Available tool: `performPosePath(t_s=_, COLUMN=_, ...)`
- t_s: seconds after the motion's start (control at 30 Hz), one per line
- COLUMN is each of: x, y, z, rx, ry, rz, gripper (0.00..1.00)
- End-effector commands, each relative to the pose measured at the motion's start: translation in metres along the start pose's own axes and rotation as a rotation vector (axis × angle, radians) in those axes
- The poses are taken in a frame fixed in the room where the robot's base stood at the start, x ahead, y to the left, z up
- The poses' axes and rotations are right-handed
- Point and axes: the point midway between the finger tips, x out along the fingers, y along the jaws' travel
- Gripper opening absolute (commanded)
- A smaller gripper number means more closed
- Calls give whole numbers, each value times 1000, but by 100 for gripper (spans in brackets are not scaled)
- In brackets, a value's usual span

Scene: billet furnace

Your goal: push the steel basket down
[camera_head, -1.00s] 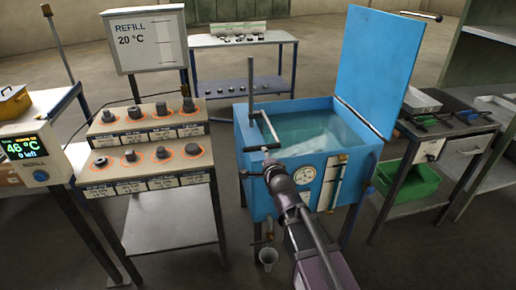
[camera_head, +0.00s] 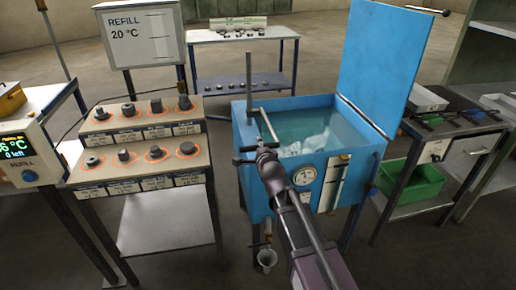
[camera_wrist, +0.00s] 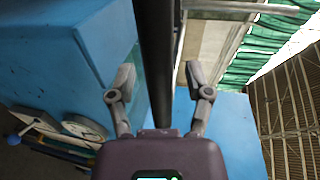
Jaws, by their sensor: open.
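The blue tank (camera_head: 262,185) holds greenish water, and its blue lid (camera_head: 385,60) stands open at the back right. A dark upright rod (camera_head: 249,85) rises at the tank's left, with a bent arm (camera_head: 266,125) reaching toward my gripper (camera_head: 258,155) at the front rim. The basket itself cannot be made out; a pale, ripply patch (camera_head: 312,142) shows in the water. In the wrist view my gripper (camera_wrist: 160,85) has its two fingers spread apart. A dark bar (camera_wrist: 157,60) runs up between them; whether it touches them I cannot tell.
On the left a stepped rack (camera_head: 140,145) bears several dark metal parts. A display box (camera_head: 25,150) stands at far left. A side table (camera_head: 455,120) with tools is on the right, a green crate (camera_head: 415,181) below it.

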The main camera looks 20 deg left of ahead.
Motion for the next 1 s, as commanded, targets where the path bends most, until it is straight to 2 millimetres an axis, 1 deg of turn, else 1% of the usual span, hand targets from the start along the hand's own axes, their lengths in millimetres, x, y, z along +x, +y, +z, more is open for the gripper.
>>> performPosePath(t_s=0.03, x=0, y=0, z=2, rx=0, ry=-2, rz=0, gripper=65)
performPosePath(t_s=0.07, x=0, y=0, z=2, rx=0, ry=-2, rz=0, gripper=62)
performPosePath(t_s=0.1, x=0, y=0, z=3, rx=-1, ry=-3, rz=0, gripper=50)
performPosePath(t_s=0.17, x=0, y=0, z=4, rx=-1, ry=-4, rz=0, gripper=32)
performPosePath(t_s=0.2, x=0, y=0, z=4, rx=-1, ry=-4, rz=0, gripper=21)
performPosePath(t_s=0.27, x=0, y=0, z=4, rx=-1, ry=-5, rz=0, gripper=3)
performPosePath(t_s=0.3, x=0, y=0, z=5, rx=-1, ry=-5, rz=0, gripper=0)
performPosePath(t_s=0.57, x=1, y=3, z=5, rx=-1, ry=-6, rz=0, gripper=0)
performPosePath(t_s=1.0, x=8, y=39, z=6, rx=-1, ry=-7, rz=2, gripper=0)
